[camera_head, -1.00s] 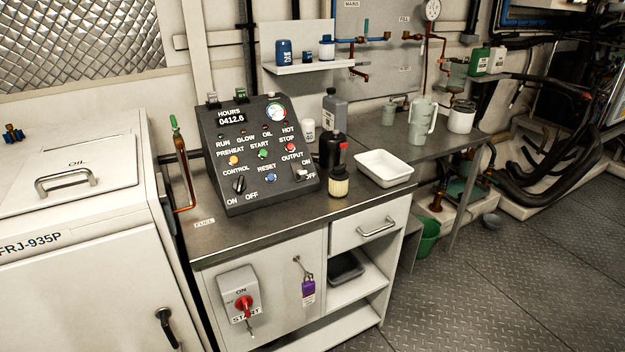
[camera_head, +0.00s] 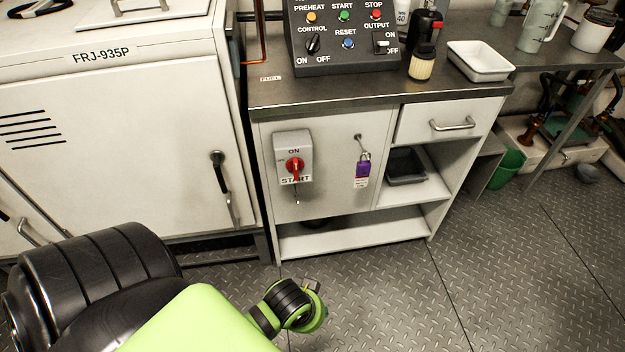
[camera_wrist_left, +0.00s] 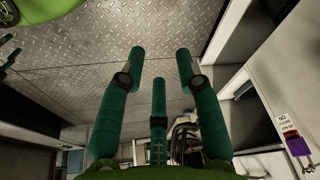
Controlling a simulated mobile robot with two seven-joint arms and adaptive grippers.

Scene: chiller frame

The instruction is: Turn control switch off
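The control switch (camera_head: 313,44) is a black knob on the dark sloped panel (camera_head: 345,62), under the word CONTROL, with ON at its lower left and OFF at its lower right. The knob looks upright or slightly tilted; I cannot tell its exact setting. In the left wrist view my left gripper (camera_wrist_left: 158,70) is open and empty, its teal fingers spread above the floor. In the head view my green and black left arm (camera_head: 205,325) is low, well below the panel; its fingers are not clear there.
A red rotary switch (camera_head: 294,166) and a purple padlock (camera_head: 363,167) are on the cabinet front below the panel. A black jar with a filter (camera_head: 422,62) and a white tray (camera_head: 480,60) stand right of the panel. The cabinet door handle (camera_head: 222,172) juts out at left.

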